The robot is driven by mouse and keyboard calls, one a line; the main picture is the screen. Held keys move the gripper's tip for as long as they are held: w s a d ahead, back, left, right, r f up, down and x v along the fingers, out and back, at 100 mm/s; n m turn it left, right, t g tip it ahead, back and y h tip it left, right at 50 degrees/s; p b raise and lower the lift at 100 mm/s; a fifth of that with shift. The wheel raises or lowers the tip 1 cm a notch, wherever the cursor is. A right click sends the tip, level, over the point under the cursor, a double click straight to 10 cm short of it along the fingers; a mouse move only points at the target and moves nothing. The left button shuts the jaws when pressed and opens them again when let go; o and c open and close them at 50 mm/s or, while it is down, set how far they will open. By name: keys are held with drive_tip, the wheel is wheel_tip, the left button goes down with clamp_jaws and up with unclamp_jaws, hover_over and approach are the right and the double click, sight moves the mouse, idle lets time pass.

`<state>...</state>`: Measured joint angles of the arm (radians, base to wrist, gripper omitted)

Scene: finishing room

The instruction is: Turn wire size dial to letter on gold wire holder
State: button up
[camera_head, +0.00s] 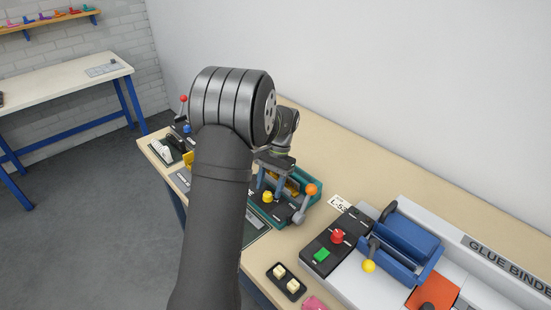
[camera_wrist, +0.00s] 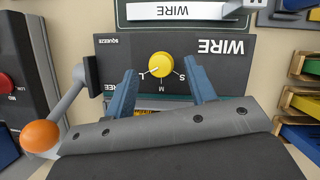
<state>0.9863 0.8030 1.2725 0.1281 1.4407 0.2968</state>
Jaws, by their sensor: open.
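The yellow wire size dial (camera_wrist: 161,65) sits on a dark panel marked WIRE, which appears upside down in the wrist view. Letters L, M and S stand around it, and its white mark seems to point down-left towards L. The dial also shows in the head view (camera_head: 268,197). My gripper (camera_wrist: 160,70) is open, its blue fingers on either side of the dial in the picture; contact is not visible. In the head view my gripper (camera_head: 269,181) is over the green machine. I cannot identify the gold wire holder or read its letter.
An orange-knobbed lever (camera_wrist: 40,136) stands beside the panel, also in the head view (camera_head: 311,189). The glue binder (camera_head: 410,245), with a red knob and green button, stands right on the bench. My arm hides part of the bench.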

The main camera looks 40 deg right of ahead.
drive_tip(key=v, duration=1.5)
drive_tip(key=shift+r, duration=0.35)
drive_tip(key=shift+d+f, duration=0.1)
drive_tip(key=x, duration=1.7)
drive_tip(key=shift+f, duration=0.15)
